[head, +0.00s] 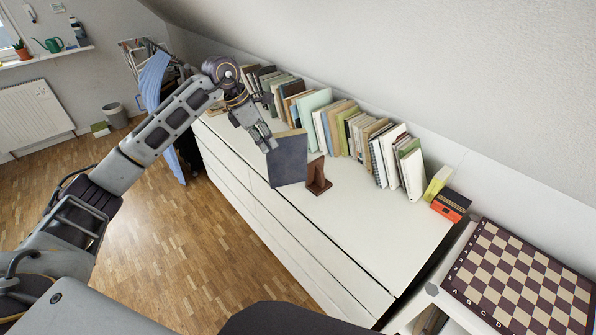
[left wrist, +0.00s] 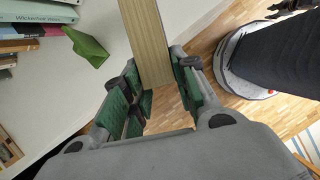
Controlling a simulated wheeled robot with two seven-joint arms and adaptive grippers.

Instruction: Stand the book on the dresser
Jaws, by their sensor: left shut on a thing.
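A dark slate-blue book (head: 287,160) is held roughly upright at the front part of the white dresser (head: 385,220). My left gripper (head: 268,143) is shut on its upper edge. In the left wrist view the book's tan page edge (left wrist: 151,42) lies between the green finger pads of the gripper (left wrist: 158,95). The book's lower edge is near the dresser's front edge; I cannot tell whether it touches the top. My right gripper is not seen.
A brown bookend (head: 317,178) stands just right of the book. A row of books (head: 335,128) lines the dresser's back by the wall. An orange-black box (head: 451,205) is at the right end; a chessboard (head: 525,280) lies beyond. The dresser's right front is clear.

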